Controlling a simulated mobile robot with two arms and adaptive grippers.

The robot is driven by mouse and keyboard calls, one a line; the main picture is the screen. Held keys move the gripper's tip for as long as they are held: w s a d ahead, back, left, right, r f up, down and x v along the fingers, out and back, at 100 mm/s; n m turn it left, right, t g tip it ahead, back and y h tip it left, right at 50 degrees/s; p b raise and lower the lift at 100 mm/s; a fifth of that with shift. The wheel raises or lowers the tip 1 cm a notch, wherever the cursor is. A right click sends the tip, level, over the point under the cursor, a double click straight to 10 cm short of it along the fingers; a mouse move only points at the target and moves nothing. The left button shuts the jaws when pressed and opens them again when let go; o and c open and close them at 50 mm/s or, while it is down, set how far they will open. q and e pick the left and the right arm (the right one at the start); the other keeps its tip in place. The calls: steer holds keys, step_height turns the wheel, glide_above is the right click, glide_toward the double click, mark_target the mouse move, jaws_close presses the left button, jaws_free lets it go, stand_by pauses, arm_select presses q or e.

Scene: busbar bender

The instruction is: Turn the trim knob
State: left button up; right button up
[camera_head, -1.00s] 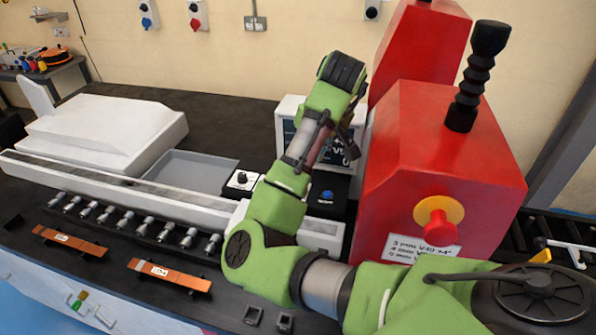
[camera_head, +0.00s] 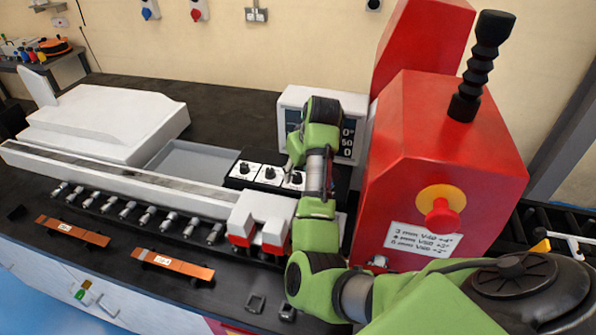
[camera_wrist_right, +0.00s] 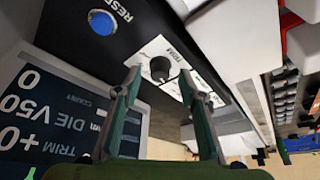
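The trim knob (camera_wrist_right: 160,68) is a small black knob on a white plate marked TRIM. It also shows in the head view (camera_head: 296,178), partly hidden by my right gripper. My right gripper (camera_wrist_right: 160,76) is open, one finger on each side of the knob in the wrist view, with gaps visible. In the head view the gripper (camera_head: 292,165) is over the right end of the knob row, pointing down. I cannot tell whether the fingertips are level with the knob or short of it. My left gripper is not in view.
Two more black knobs (camera_head: 269,173) are left of the trim knob. A blue RESET button (camera_wrist_right: 101,22) is beside it. A display (camera_wrist_right: 45,110) reads DIE V50 and TRIM +0. The red machine (camera_head: 440,150) stands close on the right. Copper bars (camera_head: 172,266) lie in front.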

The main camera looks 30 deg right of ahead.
steer(key=shift+f, duration=0.4)
steer(key=shift+w, duration=0.1)
jaws_close()
